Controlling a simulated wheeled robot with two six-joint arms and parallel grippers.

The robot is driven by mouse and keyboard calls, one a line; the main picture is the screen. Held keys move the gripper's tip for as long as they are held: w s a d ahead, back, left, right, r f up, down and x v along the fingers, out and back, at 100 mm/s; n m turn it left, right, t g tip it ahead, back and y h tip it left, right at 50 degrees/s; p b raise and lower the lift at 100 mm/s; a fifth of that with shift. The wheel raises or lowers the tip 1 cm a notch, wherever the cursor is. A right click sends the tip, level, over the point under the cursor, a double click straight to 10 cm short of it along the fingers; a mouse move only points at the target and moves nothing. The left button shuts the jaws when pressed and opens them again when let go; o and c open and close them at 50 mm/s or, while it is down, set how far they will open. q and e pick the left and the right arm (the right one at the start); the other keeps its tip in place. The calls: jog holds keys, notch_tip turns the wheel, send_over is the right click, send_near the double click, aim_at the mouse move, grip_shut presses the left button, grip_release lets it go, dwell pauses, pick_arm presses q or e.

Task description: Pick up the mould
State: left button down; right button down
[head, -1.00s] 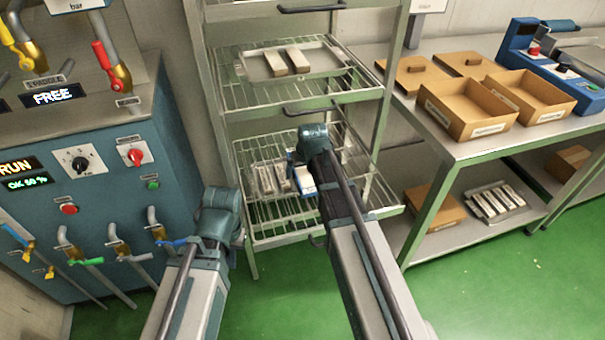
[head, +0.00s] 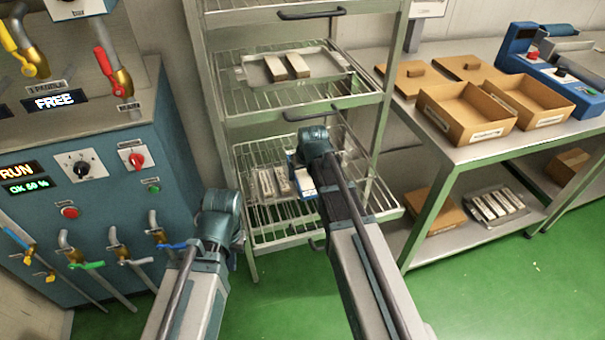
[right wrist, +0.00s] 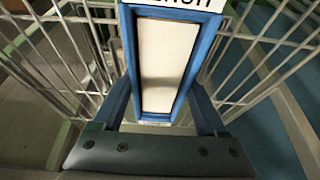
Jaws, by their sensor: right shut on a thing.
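The mould (right wrist: 162,62) is a long white piece in a blue frame, with a partly cut-off label at its far end in the right wrist view. My right gripper (right wrist: 161,104) is shut on it, with a blue finger along each side. In the head view the mould (head: 305,180) shows as a small white and blue piece at the lower rack shelf, beside my right wrist. Whether it still touches the shelf I cannot tell. My left gripper (head: 220,232) is away to the left, in front of the rack; its fingers are hidden.
Light bars (head: 268,184) lie on the lower wire shelf (head: 262,226), left of the mould. A tray (head: 330,72) with two bars sits on the shelf above. The rack post (head: 375,130) and a bench with cardboard boxes (head: 465,118) stand right. The blue machine (head: 110,200) stands left.

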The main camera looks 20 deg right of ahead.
jog(key=shift+r+p, duration=1.5)
jog(key=shift+r, duration=0.25)
jog(key=s+d, duration=0.2)
jog(key=s, duration=0.2)
jog(key=s+d+r, duration=0.1)
jog(key=s+d, duration=0.2)
jog(key=s, duration=0.2)
jog(key=s+d+p, duration=0.1)
jog(key=s+d, duration=0.2)
jog(key=s, duration=0.1)
jog(key=shift+s+d+r, duration=0.15)
jog(key=shift+s, duration=0.15)
notch_tip(320, 180, up, 11)
jog(key=p, duration=1.1)
